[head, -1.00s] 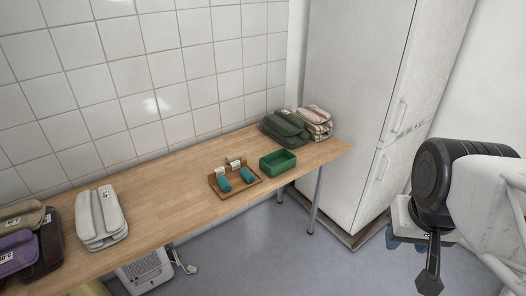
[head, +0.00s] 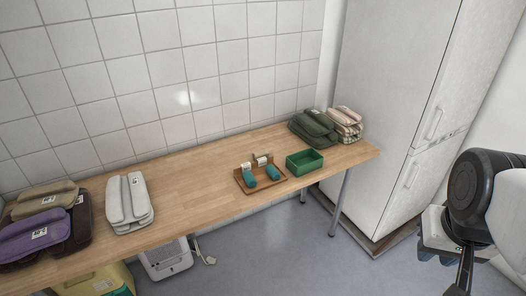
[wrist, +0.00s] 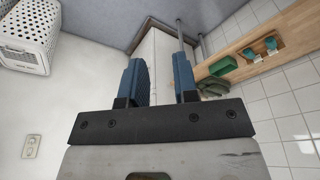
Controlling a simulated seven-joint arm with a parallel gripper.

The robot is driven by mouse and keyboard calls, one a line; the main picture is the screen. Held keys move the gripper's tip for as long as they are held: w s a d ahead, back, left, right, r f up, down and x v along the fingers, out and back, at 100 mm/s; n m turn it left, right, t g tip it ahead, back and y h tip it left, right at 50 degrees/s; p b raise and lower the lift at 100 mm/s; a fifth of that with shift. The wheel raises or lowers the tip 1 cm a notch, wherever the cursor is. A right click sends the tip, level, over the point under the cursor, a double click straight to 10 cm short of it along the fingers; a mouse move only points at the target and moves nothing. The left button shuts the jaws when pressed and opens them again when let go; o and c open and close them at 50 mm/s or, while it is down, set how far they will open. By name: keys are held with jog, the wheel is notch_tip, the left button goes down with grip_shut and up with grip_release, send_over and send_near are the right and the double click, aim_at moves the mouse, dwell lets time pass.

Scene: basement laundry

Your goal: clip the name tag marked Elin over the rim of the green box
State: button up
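The green box (head: 305,168) stands open on the wooden table near its right end; it also shows in the wrist view (wrist: 223,65). Left of it is a shallow wooden tray (head: 257,189) holding two teal pieces (head: 249,178) (head: 272,172) with small white labels by them. The labels' writing is too small to read, so I cannot tell which is marked Elin. My gripper (wrist: 157,82) is open and empty in the wrist view, its blue fingers apart, well away from the table. In the head view it is partly visible at the right, beside the fridge.
Folded green cloths (head: 314,129) and a checked stack (head: 345,124) lie behind the box. A grey-white bundle (head: 128,202) and purple and brown bundles (head: 37,232) lie left. A tall white fridge (head: 390,110) stands right of the table (head: 190,180). Mid-table is clear.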

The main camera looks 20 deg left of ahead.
jog(key=w+a+r+m, duration=0.1)
jog(key=w+a, duration=0.3)
jog(key=w, duration=0.6)
jog(key=w+a+r+m, duration=0.15)
jog(key=w+a, duration=0.25)
jog(key=w, duration=0.6)
jog(key=m+g, duration=0.3)
jog(key=m, duration=0.3)
send_over(246, 164)
jog(key=f, duration=3.1)
jog(key=shift+d, duration=0.3)
jog(key=shift+a+f, duration=0.2)
